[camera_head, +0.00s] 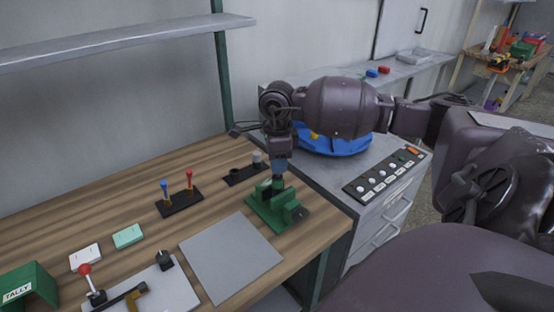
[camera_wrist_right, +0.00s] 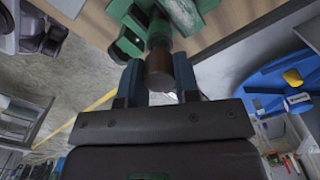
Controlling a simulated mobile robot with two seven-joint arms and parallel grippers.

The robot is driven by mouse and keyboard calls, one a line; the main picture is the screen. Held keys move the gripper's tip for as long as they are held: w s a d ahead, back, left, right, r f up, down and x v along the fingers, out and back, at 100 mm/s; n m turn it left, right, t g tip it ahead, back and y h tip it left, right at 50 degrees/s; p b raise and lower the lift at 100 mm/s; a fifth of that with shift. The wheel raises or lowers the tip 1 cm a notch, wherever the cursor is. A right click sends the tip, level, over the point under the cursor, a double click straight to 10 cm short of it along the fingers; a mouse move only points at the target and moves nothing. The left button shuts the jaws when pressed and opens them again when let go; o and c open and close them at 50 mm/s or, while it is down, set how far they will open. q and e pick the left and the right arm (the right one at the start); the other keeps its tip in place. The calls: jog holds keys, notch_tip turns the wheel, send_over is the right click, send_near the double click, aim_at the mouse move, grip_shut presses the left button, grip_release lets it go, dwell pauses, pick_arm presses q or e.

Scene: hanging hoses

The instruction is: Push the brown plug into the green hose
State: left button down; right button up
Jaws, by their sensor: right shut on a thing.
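My right gripper (camera_head: 279,173) points down over the green clamp-like fixture (camera_head: 277,208) at the right end of the wooden bench. In the right wrist view its two blue fingers (camera_wrist_right: 158,84) are shut on the brown plug (camera_wrist_right: 159,70). The plug's far end meets the green hose (camera_wrist_right: 160,33), which stands in the fixture. They look in line and touching; I cannot tell how deep the plug sits. In the head view the gripper hides the plug. My left gripper is not in view.
A grey mat (camera_head: 230,257) lies beside the fixture. A black holder (camera_head: 245,174) and a stand with blue and red pegs (camera_head: 180,203) are further back. A blue round tray (camera_head: 335,146) and a button panel (camera_head: 386,172) sit on the cabinet. A shelf (camera_head: 120,40) hangs above.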

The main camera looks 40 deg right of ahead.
jog(key=shift+f+b, duration=0.4)
jog(key=shift+f, duration=0.4)
jog(key=shift+f, duration=0.4)
jog(key=o, duration=0.7)
jog(key=shift+c, duration=0.2)
jog(key=o, duration=0.3)
